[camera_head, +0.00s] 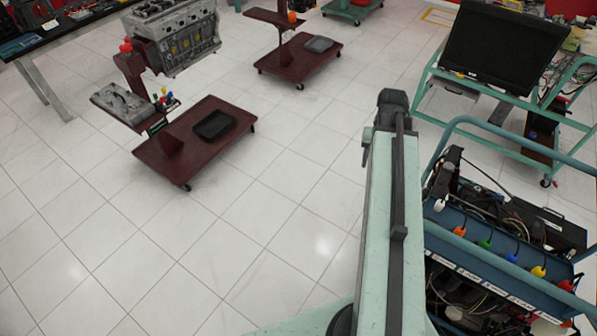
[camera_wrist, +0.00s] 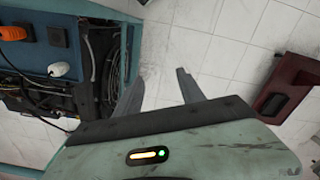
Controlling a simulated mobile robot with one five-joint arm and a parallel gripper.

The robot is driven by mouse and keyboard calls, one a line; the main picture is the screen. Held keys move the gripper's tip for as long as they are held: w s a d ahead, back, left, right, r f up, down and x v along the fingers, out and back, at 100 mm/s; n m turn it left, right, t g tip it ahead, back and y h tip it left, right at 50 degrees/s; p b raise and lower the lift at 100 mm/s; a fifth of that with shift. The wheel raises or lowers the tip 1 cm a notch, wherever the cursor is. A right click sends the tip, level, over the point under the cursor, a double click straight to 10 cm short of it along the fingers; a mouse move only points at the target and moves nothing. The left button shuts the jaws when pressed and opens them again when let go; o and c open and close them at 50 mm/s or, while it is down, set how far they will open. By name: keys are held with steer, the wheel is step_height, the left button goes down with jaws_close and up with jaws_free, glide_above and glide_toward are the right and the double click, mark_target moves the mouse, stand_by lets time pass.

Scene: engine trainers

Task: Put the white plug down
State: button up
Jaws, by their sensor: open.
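In the wrist view the white plug (camera_wrist: 58,69) is at left, by the blue panel and cables. My gripper (camera_wrist: 160,76) is open and empty, its two fingers spread over white floor tiles. The plug is to the left of the left finger, apart from it. I cannot make out my gripper in the head view.
An orange plug (camera_head: 459,231) sits beside the white one. The cart's teal rail (camera_head: 470,122) rises above the wiring. A monitor stand (camera_head: 500,45) is behind it. A dark red engine stand (camera_head: 195,140) is at left. The floor between is clear.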

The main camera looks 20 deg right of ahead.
steer(key=w+a+n, duration=0.2)
steer(key=a+n, duration=0.1)
steer(key=a, duration=1.2)
steer(key=w+a+n, duration=0.3)
steer(key=a, duration=1.1)
steer(key=shift+w+a, duration=0.15)
steer(key=shift+a, duration=0.25)
